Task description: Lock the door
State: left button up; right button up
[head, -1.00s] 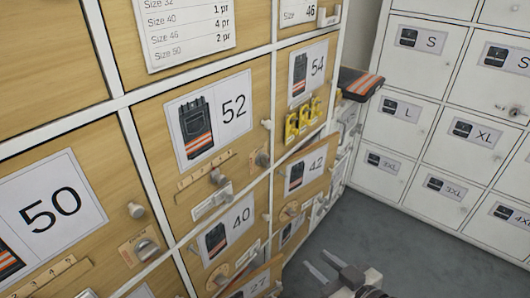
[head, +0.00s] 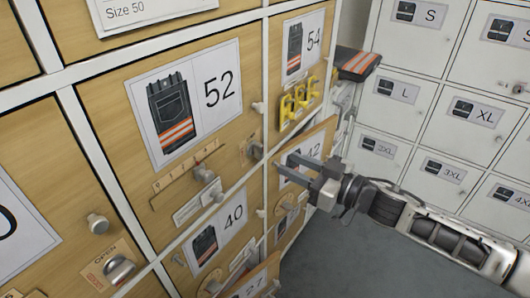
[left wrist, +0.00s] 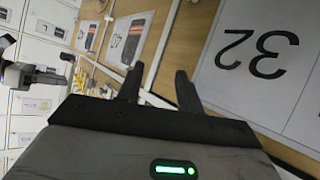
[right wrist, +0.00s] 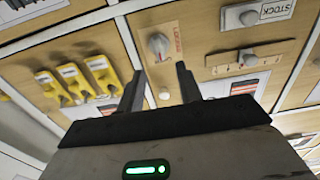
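Wooden locker doors fill the left of the head view, numbered 52 (head: 130,100), 54 (head: 313,22), 40 (head: 237,197) and 42 (head: 318,136). The 42 door seems to stand slightly out from the frame. A turn knob (head: 119,268) sits under an OPEN label at the lower left. My right gripper (head: 285,168) is open and empty in front of the 42 door. In the right wrist view, a round knob (right wrist: 158,43) with an orange label lies beyond its fingertips. My left gripper (left wrist: 158,80) is open and empty, near the 32 door (left wrist: 290,65); the head view does not show it.
A dark folded garment with orange stripes (head: 357,62) juts out behind. White lockers (head: 400,60) stand at the right. The grey floor (head: 350,265) between is clear.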

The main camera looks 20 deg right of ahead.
aim_at(263, 151)
jog(key=x, duration=0.8)
jog(key=shift+w, duration=0.1)
grip_shut()
